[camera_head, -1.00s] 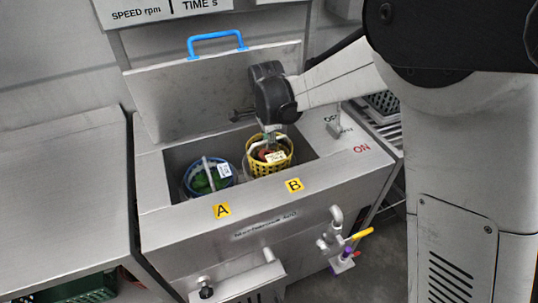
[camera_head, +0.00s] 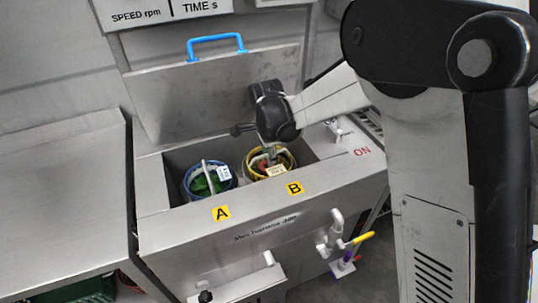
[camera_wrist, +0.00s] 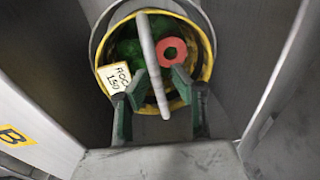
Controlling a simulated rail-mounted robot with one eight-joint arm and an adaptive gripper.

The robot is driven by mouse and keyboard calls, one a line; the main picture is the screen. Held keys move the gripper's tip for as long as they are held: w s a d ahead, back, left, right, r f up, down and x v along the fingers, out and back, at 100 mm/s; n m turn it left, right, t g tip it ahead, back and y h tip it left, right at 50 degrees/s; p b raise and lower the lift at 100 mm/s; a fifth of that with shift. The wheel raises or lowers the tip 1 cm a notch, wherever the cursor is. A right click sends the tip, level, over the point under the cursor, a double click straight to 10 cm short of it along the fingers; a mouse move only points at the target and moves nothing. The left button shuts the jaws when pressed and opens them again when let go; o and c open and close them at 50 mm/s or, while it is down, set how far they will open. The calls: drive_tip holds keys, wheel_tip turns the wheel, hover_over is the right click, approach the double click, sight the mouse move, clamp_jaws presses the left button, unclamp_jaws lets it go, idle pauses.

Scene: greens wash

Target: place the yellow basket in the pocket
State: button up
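The yellow basket (camera_head: 283,158) sits low in the right-hand pocket of the steel washer, behind the B label. In the wrist view its yellow rim (camera_wrist: 208,62) lies inside a grey ring (camera_wrist: 96,42). It holds green leaves, a red ring-shaped piece (camera_wrist: 173,44) and a white tag (camera_wrist: 116,79). Its grey handle (camera_wrist: 151,50) stands across the opening. My gripper (camera_wrist: 160,82) is over the basket, with its two fingers apart on either side of the handle and gaps showing. In the head view my gripper (camera_head: 270,152) partly hides the basket.
A blue-rimmed basket (camera_head: 222,186) with greens and an upright handle stands in the left pocket, behind label A (camera_head: 221,213). The raised lid (camera_head: 215,90) with its blue handle is behind the pockets. A bare steel counter (camera_head: 65,190) lies to the left.

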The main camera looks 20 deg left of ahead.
drive_tip(key=shift+r, duration=0.1)
wheel_tip(320, 180, up, 12)
drive_tip(key=s+p, duration=0.1)
drive_tip(key=p, duration=0.1)
drive_tip(key=shift+s, duration=0.3)
drive_tip(key=shift+d, duration=0.1)
drive_tip(key=s+d+r+n+t, duration=0.1)
drive_tip(key=s+d+r+n, duration=0.1)
drive_tip(key=d+r, duration=0.35)
drive_tip(key=s+d+r+n, duration=0.1)
drive_tip(key=s+d+r, duration=0.15)
drive_tip(key=d, duration=0.65)
drive_tip(key=s+d+r+n+t, duration=0.1)
drive_tip(key=s+d+r+n, duration=0.15)
drive_tip(key=d, duration=0.45)
drive_tip(key=s+d+f+n+t, duration=0.1)
drive_tip(key=s+d+n+t, duration=0.2)
drive_tip(key=s+d, duration=1.3)
drive_tip(key=shift+f+n+t, duration=0.15)
drive_tip(key=shift+n+t, duration=0.15)
drive_tip(key=shift+n, duration=0.65)
